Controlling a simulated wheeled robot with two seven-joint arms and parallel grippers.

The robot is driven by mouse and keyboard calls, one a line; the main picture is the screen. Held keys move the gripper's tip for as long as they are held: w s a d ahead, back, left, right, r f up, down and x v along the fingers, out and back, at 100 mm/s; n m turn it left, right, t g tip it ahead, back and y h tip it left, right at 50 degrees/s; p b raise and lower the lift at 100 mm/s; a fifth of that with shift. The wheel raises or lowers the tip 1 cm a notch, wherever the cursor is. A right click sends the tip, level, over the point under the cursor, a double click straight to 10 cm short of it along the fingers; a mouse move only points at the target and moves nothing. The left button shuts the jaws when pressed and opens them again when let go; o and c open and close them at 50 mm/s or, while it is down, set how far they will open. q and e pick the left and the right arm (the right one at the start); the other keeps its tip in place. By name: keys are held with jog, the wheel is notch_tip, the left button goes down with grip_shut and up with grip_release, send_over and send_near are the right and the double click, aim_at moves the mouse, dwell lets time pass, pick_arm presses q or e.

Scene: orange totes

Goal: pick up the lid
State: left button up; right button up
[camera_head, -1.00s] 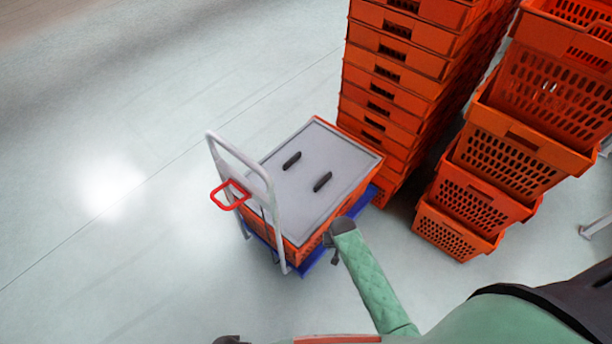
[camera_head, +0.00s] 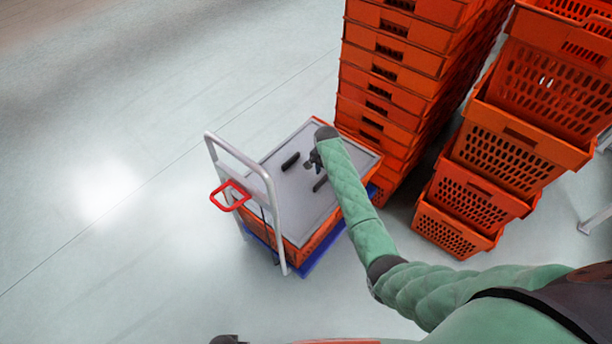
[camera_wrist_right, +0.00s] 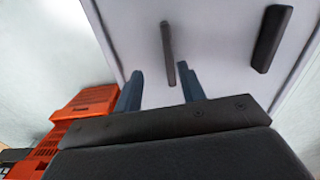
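The grey lid (camera_head: 272,176) with two dark handles lies on an orange tote (camera_head: 322,232), which stands on a blue trolley. My right gripper (camera_head: 311,163) is over the lid, near the handles. In the right wrist view, my right gripper's two fingers (camera_wrist_right: 160,88) are apart, with nothing between their tips, and the lid (camera_wrist_right: 215,30) and both handles show beyond them. My left gripper is not clearly in view.
The trolley's white push handle (camera_head: 243,160) with a red loop (camera_head: 229,196) rises at the lid's left side. Tall stacks of orange totes (camera_head: 395,75) stand close behind and to the right (camera_head: 520,150). The floor to the left is free.

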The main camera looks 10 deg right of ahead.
aim_at(322, 179)
jog(key=shift+w+a+r+m, duration=0.15)
jog(key=shift+w+m, duration=0.15)
jog(key=shift+w, duration=0.9)
jog(key=shift+f, duration=0.45)
jog(key=shift+f+p, duration=0.3)
jog(key=shift+f, duration=0.7)
jog(key=f, duration=0.1)
jog(key=f+p, duration=0.1)
jog(key=f, duration=0.1)
jog(key=shift+s+f+p, duration=0.25)
jog(key=shift+f+p, duration=0.05)
jog(key=shift+f, duration=0.1)
pick_arm(q)
jog(key=shift+s+a+f, duration=0.15)
jog(key=shift+s+f, duration=0.05)
jog(key=shift+f, duration=0.65)
jog(key=shift+s+a+f, duration=0.15)
jog(key=shift+s+f, duration=0.05)
jog(key=shift+f, duration=0.65)
jog(key=shift+s+a+f, duration=0.15)
jog(key=shift+s+f, duration=0.05)
jog(key=shift+f, duration=0.65)
pick_arm(e)
jog(key=shift+f, duration=0.55)
jog(key=shift+c, duration=0.2)
grip_shut()
